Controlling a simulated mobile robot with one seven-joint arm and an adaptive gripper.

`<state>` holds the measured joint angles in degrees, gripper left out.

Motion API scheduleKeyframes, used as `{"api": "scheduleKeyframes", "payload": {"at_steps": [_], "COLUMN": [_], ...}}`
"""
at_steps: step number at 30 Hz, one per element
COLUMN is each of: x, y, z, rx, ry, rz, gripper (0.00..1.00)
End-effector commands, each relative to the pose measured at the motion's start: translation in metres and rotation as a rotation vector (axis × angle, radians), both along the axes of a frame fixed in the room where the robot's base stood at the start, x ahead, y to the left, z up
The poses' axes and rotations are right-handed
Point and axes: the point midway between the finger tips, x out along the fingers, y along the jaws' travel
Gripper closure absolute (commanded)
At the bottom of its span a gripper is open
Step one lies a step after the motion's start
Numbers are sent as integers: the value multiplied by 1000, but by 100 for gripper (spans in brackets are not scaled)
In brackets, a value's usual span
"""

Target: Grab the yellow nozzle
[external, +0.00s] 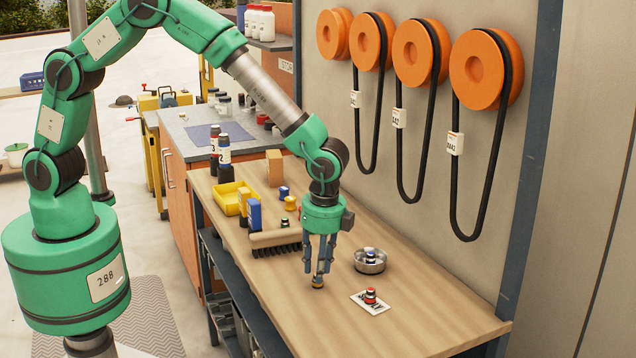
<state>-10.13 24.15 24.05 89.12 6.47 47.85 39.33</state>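A small yellow nozzle with a dark part (317,283) is at the wooden bench top, directly below my gripper (319,272). My gripper points straight down, with its fingertips right at the nozzle's top. The fingers partly cover it, and I cannot tell whether they are closed on it or only around it. Another small yellow piece (290,203) stands farther back on the bench, beside a blue one (284,192).
To the right are a metal bowl (370,268) holding a small piece and a white labelled card (384,305) with a red-and-dark nozzle (370,296). A brush (275,239), blue bottle (254,214) and yellow tray (229,205) stand behind left. The front bench is clear.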

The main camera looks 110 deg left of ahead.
Motion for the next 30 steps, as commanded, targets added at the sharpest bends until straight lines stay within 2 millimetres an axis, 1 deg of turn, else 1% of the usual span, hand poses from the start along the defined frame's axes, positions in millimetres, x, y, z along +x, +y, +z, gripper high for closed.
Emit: {"api": "scheduleKeyframes", "payload": {"at_steps": [1,3,7,25,26,27,29,30], "x": [-2,-2,-3,-3,-3,-3,-3,-3], "y": [1,1,2,2,2,2,2,2], "z": [-9,-16,-25,-26,-26,-26,-26,-26], "rx": [-1,-1,0,0,0,0,0,0], "ry": [3,3,1,0,0,0,0,0], "rz": [0,0,0,0,0,0,0,0], "gripper": [70,70,70,70,76,84,96,100]}}
